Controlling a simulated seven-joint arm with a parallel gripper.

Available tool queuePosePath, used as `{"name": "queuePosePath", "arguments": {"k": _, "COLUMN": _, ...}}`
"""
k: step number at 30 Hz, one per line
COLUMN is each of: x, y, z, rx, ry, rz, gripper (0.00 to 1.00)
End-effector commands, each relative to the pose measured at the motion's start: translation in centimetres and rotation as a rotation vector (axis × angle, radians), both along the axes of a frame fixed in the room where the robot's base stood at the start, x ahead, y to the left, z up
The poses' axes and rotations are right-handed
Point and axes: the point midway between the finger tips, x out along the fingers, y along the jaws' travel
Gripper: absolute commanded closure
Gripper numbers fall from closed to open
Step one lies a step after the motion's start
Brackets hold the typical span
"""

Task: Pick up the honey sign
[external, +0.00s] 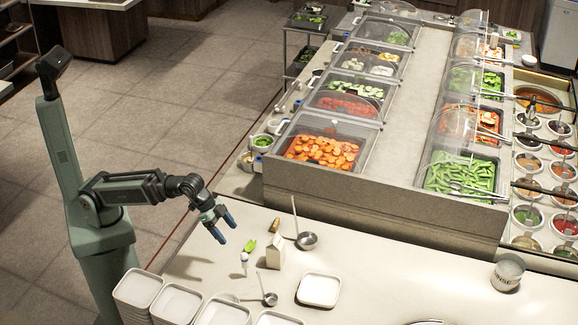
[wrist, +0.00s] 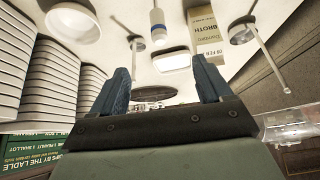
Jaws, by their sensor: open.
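I cannot make out a sign that reads honey in either view. My gripper (external: 226,228) hangs over the left part of the pale counter with its blue fingers apart and nothing between them. The two spread fingers also show in the wrist view (wrist: 163,82). A pale carton (external: 275,257) stands on the counter to the right of and below the gripper in the external view. In the wrist view its printed label (wrist: 204,38) reads as broth. A white cylinder (external: 508,273) with dark lettering stands at the right; its word is too small to read.
Near the gripper are a small white bottle (external: 244,262), a green piece (external: 249,246), a ladle (external: 306,239) and another ladle (external: 269,298). The food bar (external: 385,205) rises behind.

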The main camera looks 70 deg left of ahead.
Motion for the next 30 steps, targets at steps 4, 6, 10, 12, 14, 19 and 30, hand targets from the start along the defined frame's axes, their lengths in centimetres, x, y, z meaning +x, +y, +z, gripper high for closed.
{"name": "queuePosePath", "arguments": {"k": 4, "x": 0.0, "y": 0.0, "z": 0.0, "rx": 0.0, "ry": 0.0, "rz": 0.0, "gripper": 0.07}}
{"name": "queuePosePath", "arguments": {"k": 6, "x": 0.0, "y": 0.0, "z": 0.0, "rx": 0.0, "ry": 0.0, "rz": 0.0, "gripper": 0.06}}
{"name": "queuePosePath", "arguments": {"k": 10, "x": 0.0, "y": 0.0, "z": 0.0, "rx": 0.0, "ry": 0.0, "rz": 0.0, "gripper": 0.06}}
{"name": "queuePosePath", "arguments": {"k": 12, "x": 0.2, "y": 0.1, "z": 0.0, "rx": 0.0, "ry": 0.0, "rz": 0.004, "gripper": 0.06}}
{"name": "queuePosePath", "arguments": {"k": 14, "x": 0.6, "y": 0.5, "z": 0.0, "rx": 0.0, "ry": 0.0, "rz": 0.013, "gripper": 0.06}}
{"name": "queuePosePath", "arguments": {"k": 19, "x": 3.5, "y": 3.2, "z": -0.6, "rx": 0.008, "ry": 0.007, "rz": 0.08, "gripper": 0.06}}
{"name": "queuePosePath", "arguments": {"k": 30, "x": 16.0, "y": 10.2, "z": -2.7, "rx": 0.05, "ry": 0.061, "rz": 0.289, "gripper": 0.06}}
